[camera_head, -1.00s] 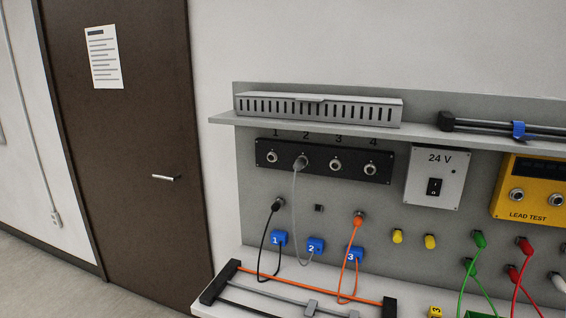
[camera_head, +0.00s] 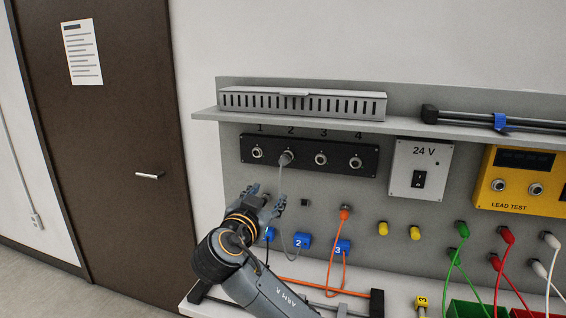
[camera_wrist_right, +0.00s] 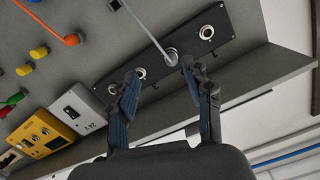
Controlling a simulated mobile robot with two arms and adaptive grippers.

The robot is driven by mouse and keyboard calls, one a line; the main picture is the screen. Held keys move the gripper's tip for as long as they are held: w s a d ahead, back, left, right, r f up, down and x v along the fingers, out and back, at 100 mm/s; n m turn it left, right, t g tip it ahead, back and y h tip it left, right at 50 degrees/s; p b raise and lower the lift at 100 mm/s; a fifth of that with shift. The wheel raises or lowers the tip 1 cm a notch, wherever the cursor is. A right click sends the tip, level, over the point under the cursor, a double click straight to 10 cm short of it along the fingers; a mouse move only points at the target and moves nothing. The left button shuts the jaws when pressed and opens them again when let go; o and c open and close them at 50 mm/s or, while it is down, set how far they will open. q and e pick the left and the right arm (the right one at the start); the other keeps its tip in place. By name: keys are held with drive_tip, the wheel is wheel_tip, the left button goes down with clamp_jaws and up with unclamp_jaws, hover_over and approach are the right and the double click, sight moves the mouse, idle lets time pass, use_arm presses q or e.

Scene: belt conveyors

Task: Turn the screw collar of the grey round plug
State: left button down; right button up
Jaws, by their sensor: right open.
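The grey round plug (camera_head: 287,158) sits in socket 2 of the black panel (camera_head: 349,164), with a grey cable (camera_head: 281,184) hanging from it. In the right wrist view the plug (camera_wrist_right: 173,58) and its cable (camera_wrist_right: 146,28) show beyond the fingers. My right gripper (camera_head: 265,197) is open and empty, below and slightly left of the plug in the head view, apart from it. In the wrist view its two fingers (camera_wrist_right: 159,70) spread toward the panel, one either side of the line to the plug. The collar is too small to make out. My left gripper is not in view.
A shelf (camera_head: 205,114) with a slotted grey duct (camera_head: 302,105) runs above the panel. A 24 V switch box (camera_head: 419,168) stands right of the panel.

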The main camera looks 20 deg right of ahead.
sight(281, 163)
drive_tip(key=shift+m+t+h, duration=0.3)
drive_tip(key=w+d+r+p, duration=0.1)
drive_tip(key=w+d, duration=0.1)
drive_tip(key=w, duration=0.1)
drive_tip(key=w+d+r+p, duration=0.1)
drive_tip(key=w+d+p, duration=0.1)
drive_tip(key=w, duration=0.2)
drive_tip(key=w+d+r+p, duration=0.1)
drive_tip(key=w+d+p, duration=0.1)
drive_tip(key=w+d, duration=0.1)
drive_tip(key=shift+w+r, duration=0.2)
drive_tip(key=shift+w, duration=0.25)
drive_tip(key=shift+w+d+f, duration=0.1)
drive_tip(key=shift+w+d, duration=0.15)
drive_tip(key=shift+w, duration=0.2)
clamp_jaws()
drive_tip(key=shift+f, duration=0.1)
